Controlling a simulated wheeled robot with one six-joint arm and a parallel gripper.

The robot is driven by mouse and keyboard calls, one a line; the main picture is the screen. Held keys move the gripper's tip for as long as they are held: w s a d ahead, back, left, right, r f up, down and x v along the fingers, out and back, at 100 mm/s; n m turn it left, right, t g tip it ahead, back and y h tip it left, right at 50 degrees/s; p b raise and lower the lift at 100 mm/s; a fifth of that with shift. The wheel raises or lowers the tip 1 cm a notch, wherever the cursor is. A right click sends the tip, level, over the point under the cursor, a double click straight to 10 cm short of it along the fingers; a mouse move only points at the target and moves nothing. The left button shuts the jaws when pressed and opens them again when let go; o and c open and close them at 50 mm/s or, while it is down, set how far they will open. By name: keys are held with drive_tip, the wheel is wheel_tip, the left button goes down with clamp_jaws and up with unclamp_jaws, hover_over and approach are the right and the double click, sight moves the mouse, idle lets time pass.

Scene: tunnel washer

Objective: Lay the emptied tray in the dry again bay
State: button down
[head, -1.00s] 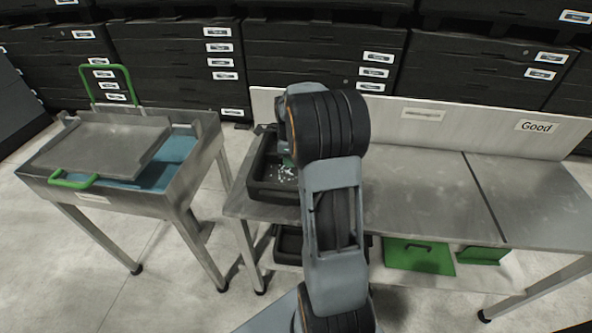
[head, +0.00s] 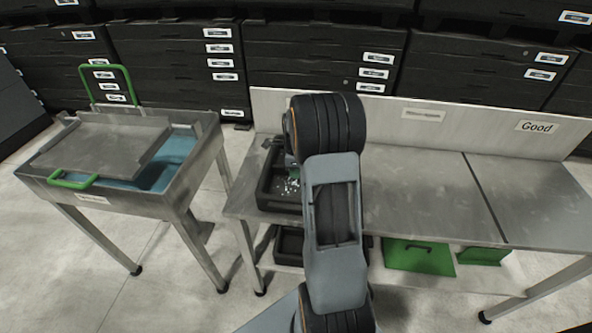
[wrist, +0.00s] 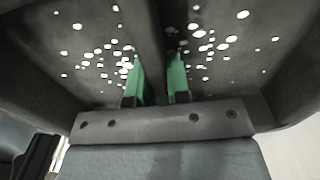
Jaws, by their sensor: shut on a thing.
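A dark tray (head: 267,192) with white specks in it is at the left end of the steel table (head: 400,200), partly hidden by my arm. In the wrist view the tray's dark interior (wrist: 75,25) shows small white round spots on both sides of a middle divider (wrist: 157,40). My gripper (wrist: 157,75) has its green fingers on either side of this divider and is shut on it. I cannot tell whether the tray touches the table. The table has two sections parted by a dark line; the left section's label (head: 423,115) is too blurred to read.
A steel basin (head: 110,200) with blue water, a grey plate and green handles stands at the left. The right section, marked "Good" (head: 537,126), is bare. Green panels (head: 418,257) and a dark box (head: 289,246) are below the table. A backboard runs behind.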

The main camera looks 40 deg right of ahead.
drive_tip(key=c, duration=1.1)
unclamp_jaws()
wheel_tip(320, 180, up, 11)
drive_tip(key=shift+r+p, duration=0.15)
drive_tip(key=shift+p, duration=0.35)
drive_tip(key=s+a+r+n+t, duration=0.1)
drive_tip(key=s+a+r+n, duration=0.15)
drive_tip(key=a+n, duration=0.35)
drive_tip(key=s+a+r+n, duration=0.2)
drive_tip(key=s+a+n, duration=0.1)
drive_tip(key=a+n, duration=0.2)
drive_tip(key=s+a+f+n+t, duration=0.2)
drive_tip(key=s+a+n, duration=0.8)
drive_tip(key=n, duration=0.5)
drive_tip(key=shift+s+f+n, duration=0.2)
drive_tip(key=shift+f+n, duration=0.05)
drive_tip(key=shift+n, duration=0.15)
